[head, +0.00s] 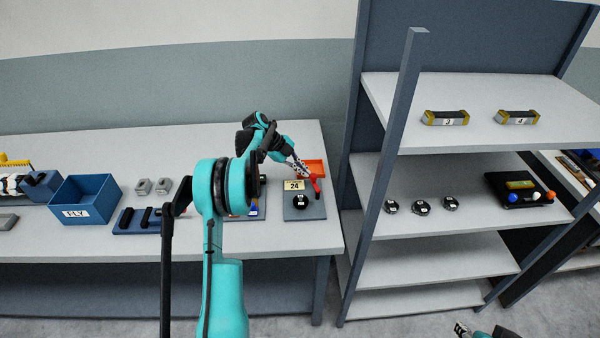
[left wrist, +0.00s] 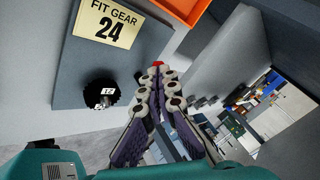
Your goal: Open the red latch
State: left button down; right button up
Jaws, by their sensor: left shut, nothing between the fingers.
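The red latch (head: 315,184) is a small red handle at the right edge of the grey board (head: 312,213) on the bench. In the left wrist view only a small red bit (left wrist: 158,64) shows just past my fingertips; the rest is hidden. My left gripper (head: 301,168) is shut and empty, its tips close to the latch; I cannot tell whether they touch it. In the left wrist view its fingers (left wrist: 165,78) are together. My right gripper (head: 462,329) shows only partly at the bottom edge.
The board carries a "FIT GEAR 24" sign (left wrist: 108,24) and a black gear (left wrist: 99,93). An orange bin (head: 316,165) stands behind the latch. A blue box (head: 86,202) stands left on the bench. A shelf rack (head: 390,150) with several parts stands right of the bench.

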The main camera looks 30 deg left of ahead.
pick_arm(q)
jog(key=shift+w+d, duration=0.4)
jog(key=shift+w, duration=0.45)
pick_arm(e)
jog(key=shift+r, duration=0.25)
jog(key=shift+a, duration=0.1)
